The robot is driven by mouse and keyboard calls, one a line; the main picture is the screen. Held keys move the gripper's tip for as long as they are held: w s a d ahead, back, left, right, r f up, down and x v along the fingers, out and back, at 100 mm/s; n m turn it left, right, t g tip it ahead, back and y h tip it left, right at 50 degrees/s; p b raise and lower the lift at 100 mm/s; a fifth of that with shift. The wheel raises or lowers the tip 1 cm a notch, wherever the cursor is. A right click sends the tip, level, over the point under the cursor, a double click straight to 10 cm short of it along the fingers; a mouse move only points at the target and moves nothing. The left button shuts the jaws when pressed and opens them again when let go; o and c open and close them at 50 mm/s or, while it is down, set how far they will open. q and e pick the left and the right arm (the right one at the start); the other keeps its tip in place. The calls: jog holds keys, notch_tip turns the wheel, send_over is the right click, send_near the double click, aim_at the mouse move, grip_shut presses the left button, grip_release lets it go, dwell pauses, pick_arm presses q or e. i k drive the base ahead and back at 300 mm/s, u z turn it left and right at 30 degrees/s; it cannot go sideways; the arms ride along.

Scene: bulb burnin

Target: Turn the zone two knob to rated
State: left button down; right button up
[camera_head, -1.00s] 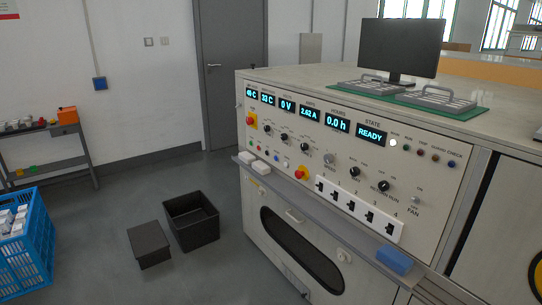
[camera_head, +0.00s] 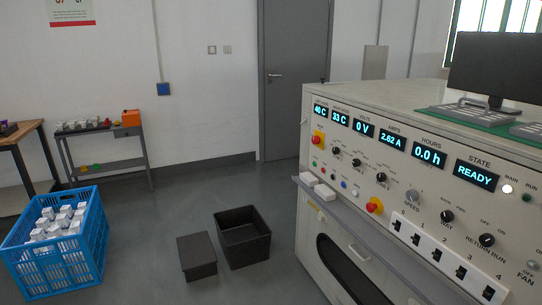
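The grey test machine's control panel (camera_head: 400,170) fills the right side of the head view. A row of small black knobs sits under the left displays: one knob (camera_head: 336,150), a second (camera_head: 356,162) and a third (camera_head: 381,177). Their labels are too small to read, so I cannot tell which is zone two or where each points. The displays read 40 C, 33 C, 0 V, 2.62 A, 0.0 h and READY (camera_head: 476,175). Neither of my grippers is in view.
A black bin (camera_head: 242,238) and a dark box (camera_head: 197,257) stand on the floor. A blue crate (camera_head: 57,243) of white boxes is left.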

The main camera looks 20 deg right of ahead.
aim_at(357, 163)
jog(key=u, duration=0.4)
jog(key=i, duration=0.9)
jog(key=z, duration=0.7)
jog(key=i, duration=0.85)
jog(key=z, duration=0.85)
